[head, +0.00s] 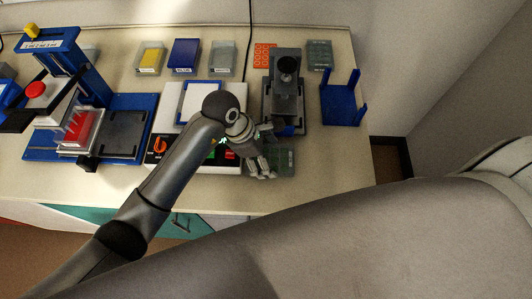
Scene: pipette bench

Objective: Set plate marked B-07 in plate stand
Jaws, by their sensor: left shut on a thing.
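My left gripper (262,170) is at the front middle of the bench, shut on a grey-green plate (285,161). The gripper covers the plate's left part, and no marking can be read on it. I cannot tell whether the plate rests on the bench or is just above it. A blue stand with upright posts (342,104), which looks like the plate stand, is at the bench's right end, behind and to the right of the gripper. No plate shows in it. My right gripper is not in view.
A dark grey device (286,95) stands between the gripper and the blue stand. A similar grey-green plate (319,55) and an orange rack (265,55) lie behind. A white device (184,125) and a blue pipetting machine (75,95) are left. The bench's front right is clear.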

